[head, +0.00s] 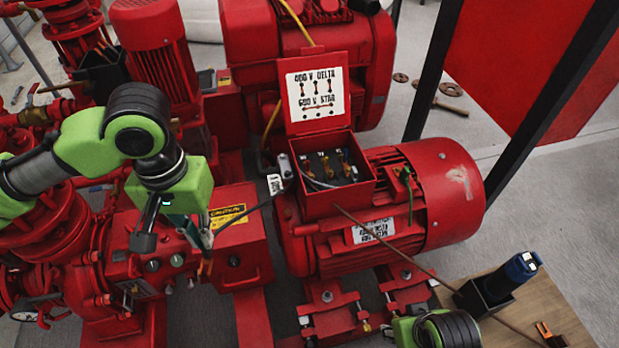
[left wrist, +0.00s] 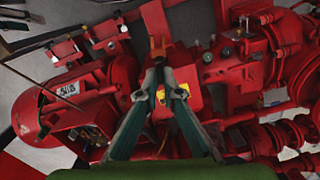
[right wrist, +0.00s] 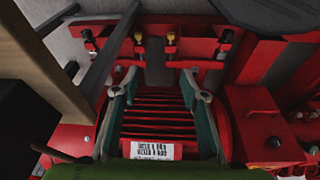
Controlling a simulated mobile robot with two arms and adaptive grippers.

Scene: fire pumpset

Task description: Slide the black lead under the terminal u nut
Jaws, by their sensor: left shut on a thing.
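The open red terminal box (head: 359,192) sits on top of the red motor (head: 440,190). Inside are several small metal terminals (head: 325,163) with coloured leads; I cannot tell which is u. The black lead (head: 246,211) runs from the box's left side down to my left gripper (head: 205,262). That gripper is shut on the lead, left of the box and apart from it. In the left wrist view a copper-coloured end (left wrist: 157,45) shows beyond the closed fingertips. My right gripper (right wrist: 162,85) is open and empty above the motor's ribbed side.
The box's raised lid (head: 315,98) carries a wiring diagram. A brown lead (head: 400,252) runs from the box towards a wooden table (head: 535,300), which bears a blue-and-black tool (head: 510,275). A control box (head: 236,235) with a caution label stands behind my left gripper. Dark posts rise at right.

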